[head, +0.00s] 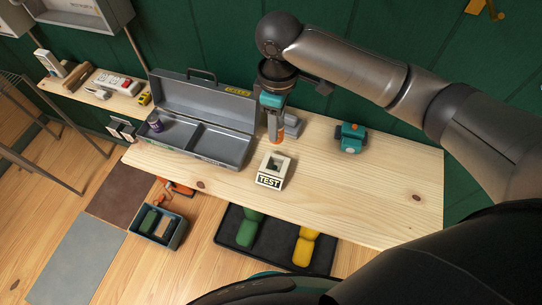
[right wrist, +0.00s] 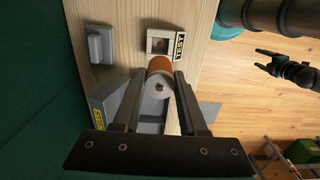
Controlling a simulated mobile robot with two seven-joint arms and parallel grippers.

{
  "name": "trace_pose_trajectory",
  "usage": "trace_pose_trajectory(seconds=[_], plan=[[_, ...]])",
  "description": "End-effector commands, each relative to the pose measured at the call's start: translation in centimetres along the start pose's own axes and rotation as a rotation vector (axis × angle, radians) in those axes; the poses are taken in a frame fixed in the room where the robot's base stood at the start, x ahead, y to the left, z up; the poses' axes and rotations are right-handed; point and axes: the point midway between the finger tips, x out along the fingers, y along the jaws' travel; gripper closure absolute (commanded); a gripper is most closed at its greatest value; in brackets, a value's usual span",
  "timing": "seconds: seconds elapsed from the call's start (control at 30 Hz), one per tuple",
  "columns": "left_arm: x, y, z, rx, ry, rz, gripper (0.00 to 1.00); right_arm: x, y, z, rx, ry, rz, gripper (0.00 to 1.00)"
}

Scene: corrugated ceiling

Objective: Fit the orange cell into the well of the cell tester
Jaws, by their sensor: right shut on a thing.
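My right gripper (head: 275,125) is shut on the orange cell (head: 276,134) and holds it roughly upright above the back of the bench. In the right wrist view the orange cell (right wrist: 160,66) sits between the fingers, its pale round end toward the camera. The cream cell tester (head: 270,183) with its TEST label stands in front of the gripper, apart from the cell. Its square well shows open on top; the tester also shows in the right wrist view (right wrist: 178,44). My left gripper (right wrist: 268,61) seems to be the small dark shape there; its jaws are unclear.
An open grey toolbox (head: 235,150) holding a purple cell (head: 155,124) stands left of the tester. A grey block (head: 292,126) is right beside the held cell. A teal device (head: 350,138) stands further right. The wooden bench (head: 375,195) is clear at front right.

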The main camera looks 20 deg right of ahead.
Motion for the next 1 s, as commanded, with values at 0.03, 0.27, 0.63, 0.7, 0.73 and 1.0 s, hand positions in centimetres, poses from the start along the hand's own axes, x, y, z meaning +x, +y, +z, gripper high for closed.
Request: trace_pose_trajectory(seconds=[0.03, 0.27, 0.63, 0.7, 0.73, 1.0], plan=[[0.3, 0.6, 0.2, -0.002, -0.003, 0.008, 0.29, 1.7, -0.1, 0.0, 0.001, -0.003, -0.003, 1.00], [1.0, 1.7, 0.4, -0.002, -0.006, 0.022, 0.29, 7.5, -0.1, -0.1, -0.001, -0.001, -0.001, 1.00], [1.6, 1.1, 0.3, 0.001, -0.003, 0.014, 0.29, 11.9, -0.1, -0.1, -0.002, 0.000, -0.001, 1.00], [1.8, 1.0, 0.3, 0.001, -0.002, 0.012, 0.29, 13.1, -0.1, -0.1, -0.001, 0.000, -0.001, 1.00], [1.9, 0.9, 0.2, 0.001, -0.002, 0.012, 0.29, 13.5, -0.1, -0.1, -0.001, -0.001, -0.001, 1.00], [2.0, 0.9, 0.2, 0.000, -0.001, 0.011, 0.29, 14.5, 0.0, -0.1, -0.003, 0.002, 0.002, 1.00]])
